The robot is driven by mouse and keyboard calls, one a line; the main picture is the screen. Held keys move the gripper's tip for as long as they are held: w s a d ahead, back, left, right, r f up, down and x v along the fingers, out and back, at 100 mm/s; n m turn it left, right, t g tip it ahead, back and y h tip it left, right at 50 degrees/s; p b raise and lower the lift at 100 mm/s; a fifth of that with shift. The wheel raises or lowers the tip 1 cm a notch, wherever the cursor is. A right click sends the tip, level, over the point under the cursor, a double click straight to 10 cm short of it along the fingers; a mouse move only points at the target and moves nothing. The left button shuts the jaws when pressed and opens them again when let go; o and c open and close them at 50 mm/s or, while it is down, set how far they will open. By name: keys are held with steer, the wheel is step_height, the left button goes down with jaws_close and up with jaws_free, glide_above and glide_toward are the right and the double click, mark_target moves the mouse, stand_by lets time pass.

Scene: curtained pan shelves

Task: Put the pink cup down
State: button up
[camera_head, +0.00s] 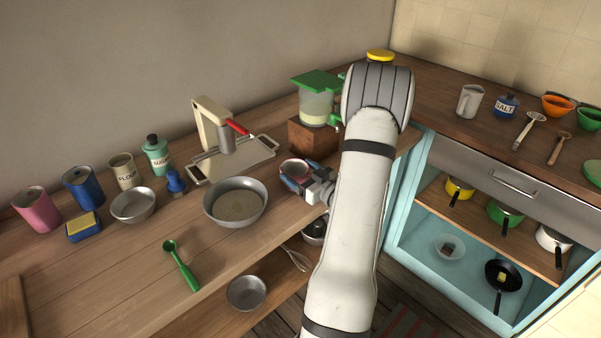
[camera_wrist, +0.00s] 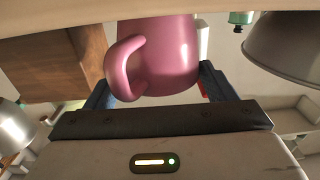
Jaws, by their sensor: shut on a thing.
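The pink cup (camera_wrist: 165,58) shows large in the wrist view, with its handle towards the camera and to the left. In the head view its pink rim (camera_head: 294,168) shows between my fingers, near the front edge of the wooden counter (camera_head: 140,250). My gripper (camera_head: 299,178) is shut on the cup; in the wrist view its dark fingers (camera_wrist: 155,95) lie on both sides of it. My arm hides part of the counter to the right. I cannot tell whether the cup's base touches the counter.
A metal bowl (camera_head: 235,204) stands just left of my gripper. A wooden block (camera_head: 311,138) with a green-lidded jar (camera_head: 316,105) is behind it, and a press on a metal tray (camera_head: 232,163) is behind left. A green spoon (camera_head: 181,267) lies front left. Bare counter lies left of the spoon.

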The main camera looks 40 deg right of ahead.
steer(key=shift+f, duration=0.25)
steer(key=o, duration=1.3)
steer(key=shift+s, duration=0.1)
steer(key=s, duration=0.2)
steer(key=s+b, duration=0.1)
steer(key=s, duration=0.2)
steer(key=s+b, duration=0.1)
steer(key=s, duration=0.1)
steer(key=shift+s+d, duration=0.35)
jaws_close()
stand_by(0.4)
